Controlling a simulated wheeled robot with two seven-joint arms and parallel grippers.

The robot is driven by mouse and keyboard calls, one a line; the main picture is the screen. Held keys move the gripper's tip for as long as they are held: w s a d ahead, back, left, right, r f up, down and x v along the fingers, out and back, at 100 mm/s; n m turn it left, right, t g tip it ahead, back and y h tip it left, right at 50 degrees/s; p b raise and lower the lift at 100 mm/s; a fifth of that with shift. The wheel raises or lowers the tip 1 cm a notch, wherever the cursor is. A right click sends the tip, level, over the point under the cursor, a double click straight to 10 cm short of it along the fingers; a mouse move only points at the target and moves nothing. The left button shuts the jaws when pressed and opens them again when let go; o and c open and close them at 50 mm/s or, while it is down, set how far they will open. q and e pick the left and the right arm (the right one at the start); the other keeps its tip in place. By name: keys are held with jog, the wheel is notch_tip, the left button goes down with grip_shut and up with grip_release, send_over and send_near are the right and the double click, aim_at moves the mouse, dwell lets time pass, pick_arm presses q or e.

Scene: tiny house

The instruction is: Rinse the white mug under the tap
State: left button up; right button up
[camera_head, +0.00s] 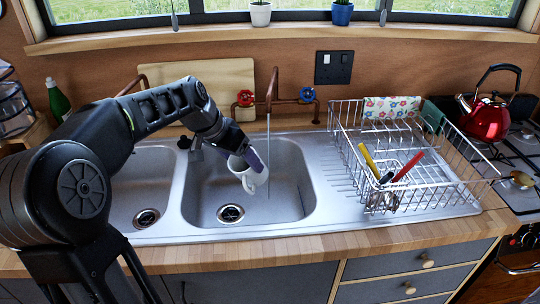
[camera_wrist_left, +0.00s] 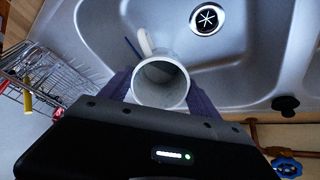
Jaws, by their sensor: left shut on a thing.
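The white mug (camera_head: 247,179) hangs tilted over the right sink basin (camera_head: 290,205), above the drain. My left gripper (camera_head: 252,160) is shut on the mug. In the left wrist view the mug (camera_wrist_left: 160,82) sits between the two purple-grey fingers, its empty-looking mouth facing the camera and its handle pointing up in the picture. The copper tap (camera_head: 272,85) stands behind the basin. A thin stream of water (camera_head: 268,140) falls from it close to the mug's right side; I cannot tell whether it touches the mug. My right gripper is not in view.
A red tap knob (camera_head: 245,98) and a blue one (camera_head: 307,94) flank the tap. A wire dish rack (camera_head: 455,185) with utensils stands right of the basin. A wooden board (camera_head: 215,80) leans behind the sink. A red kettle (camera_head: 487,116) is at far right.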

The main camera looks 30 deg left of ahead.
pick_arm(q)
jog(key=shift+r, duration=0.1)
jog(key=s+a+r, duration=0.1)
jog(key=s+r, duration=0.3)
jog(key=shift+s+a+p, duration=0.2)
jog(key=shift+s+p, duration=0.2)
jog(key=shift+f, duration=0.1)
dwell(0.8)
